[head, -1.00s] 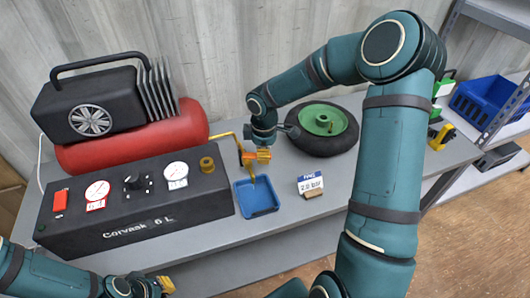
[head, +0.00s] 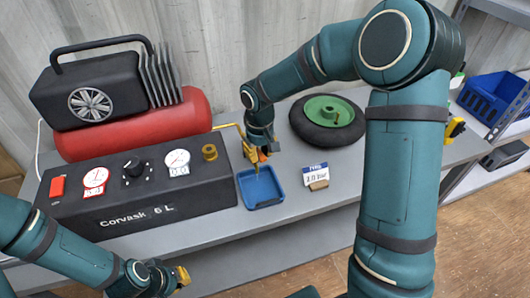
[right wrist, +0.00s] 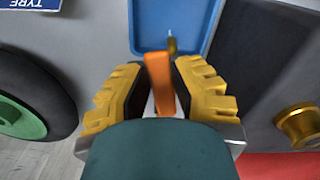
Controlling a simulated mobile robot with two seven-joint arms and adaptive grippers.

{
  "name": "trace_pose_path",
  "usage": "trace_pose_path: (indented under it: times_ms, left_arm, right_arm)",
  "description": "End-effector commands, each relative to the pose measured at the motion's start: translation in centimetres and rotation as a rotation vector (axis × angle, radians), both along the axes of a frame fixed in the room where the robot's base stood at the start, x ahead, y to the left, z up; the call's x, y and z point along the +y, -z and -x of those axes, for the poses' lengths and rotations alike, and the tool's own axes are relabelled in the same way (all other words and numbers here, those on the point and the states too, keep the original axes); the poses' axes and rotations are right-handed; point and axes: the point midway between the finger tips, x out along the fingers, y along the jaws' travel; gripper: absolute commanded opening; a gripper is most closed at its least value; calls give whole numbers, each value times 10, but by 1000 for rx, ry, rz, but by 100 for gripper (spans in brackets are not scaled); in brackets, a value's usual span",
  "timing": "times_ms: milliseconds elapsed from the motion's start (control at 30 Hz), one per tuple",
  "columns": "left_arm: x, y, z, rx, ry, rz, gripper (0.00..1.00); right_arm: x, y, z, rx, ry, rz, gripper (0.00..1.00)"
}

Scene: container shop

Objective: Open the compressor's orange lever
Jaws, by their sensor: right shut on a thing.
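The orange lever (right wrist: 160,84) stands between the yellow fingers of my right gripper (right wrist: 160,95) in the right wrist view, and the gripper is shut on it. In the head view the right gripper (head: 256,153) is just above the far edge of the blue tray, beside the brass pipe of the compressor. Only a bit of orange shows there; the fingers hide most of the lever. The compressor has a red tank (head: 140,128) and a black front panel (head: 130,200). My left gripper (head: 183,276) is at the table's front edge, empty; its finger gap is unclear.
The blue tray (head: 244,200) lies under the right gripper. A wheel with a green hub (head: 325,115) lies behind it. A small tyre-pressure card (head: 315,176) stands to the right. A brass fitting (head: 209,152) sits on the panel. The table between tray and card is clear.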

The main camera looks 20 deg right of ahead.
Motion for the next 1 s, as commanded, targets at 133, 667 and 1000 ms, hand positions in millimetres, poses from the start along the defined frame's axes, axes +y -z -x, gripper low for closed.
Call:
trace_pose_path:
  times_ms: [133,667,1000]
  left_arm:
    - [0,4,-1,-2,-1,0,0]
    - [0,7,-2,-4,0,-1,0]
    - [0,7,-2,-4,-1,0,0]
  right_arm:
    - [6,3,3,8,100,1,0]
    - [14,3,3,9,272,1,0]
    - [15,3,2,9,276,0,0]
